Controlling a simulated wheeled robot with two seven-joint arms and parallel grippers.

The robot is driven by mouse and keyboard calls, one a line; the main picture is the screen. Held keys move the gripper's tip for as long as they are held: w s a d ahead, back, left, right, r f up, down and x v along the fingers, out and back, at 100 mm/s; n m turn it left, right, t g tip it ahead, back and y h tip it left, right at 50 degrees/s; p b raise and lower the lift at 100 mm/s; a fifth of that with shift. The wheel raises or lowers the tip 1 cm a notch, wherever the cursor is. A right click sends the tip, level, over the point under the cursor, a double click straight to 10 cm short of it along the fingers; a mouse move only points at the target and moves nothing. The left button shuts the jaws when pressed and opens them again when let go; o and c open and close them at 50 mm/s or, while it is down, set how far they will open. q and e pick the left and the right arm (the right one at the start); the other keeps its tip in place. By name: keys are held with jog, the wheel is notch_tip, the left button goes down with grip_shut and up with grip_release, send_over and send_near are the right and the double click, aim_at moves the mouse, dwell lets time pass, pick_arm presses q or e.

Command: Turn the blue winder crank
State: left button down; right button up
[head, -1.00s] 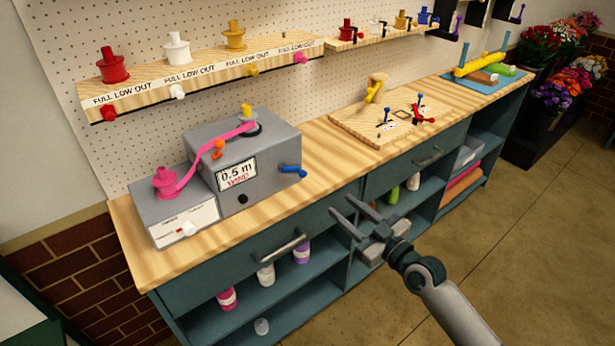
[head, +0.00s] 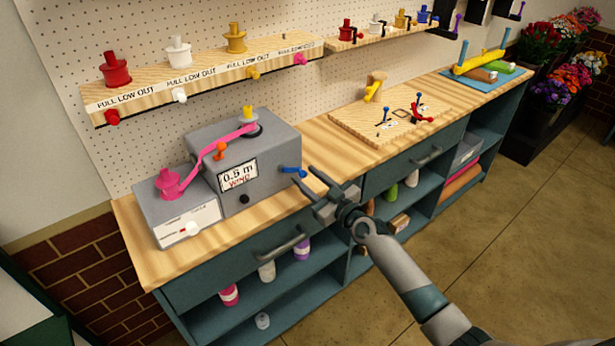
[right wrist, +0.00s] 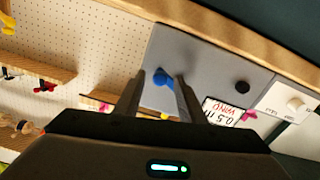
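The blue winder crank (head: 292,170) sticks out of the front of the grey winder box (head: 270,145), at its right side. The box's display reads "0.5 m WIND". My right gripper (head: 308,176) is open, with its fingertips close to the crank in the head view. In the right wrist view the crank (right wrist: 162,79) appears between the two open fingers (right wrist: 155,92), with its handle running beside the right finger. I cannot tell whether either finger touches it. My left gripper is not in view.
A pink ribbon (head: 205,155) runs from the pink spool (head: 170,182) over the winder. A grey unit with a white knob (head: 192,229) stands at left. A wooden board (head: 350,125) lies to the right. A drawer handle (head: 283,247) juts out below the bench top.

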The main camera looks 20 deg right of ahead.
jog(key=shift+w, duration=0.25)
jog(key=shift+c, duration=0.3)
grip_shut()
jog(key=shift+a+f, duration=0.1)
jog(key=shift+f, duration=0.05)
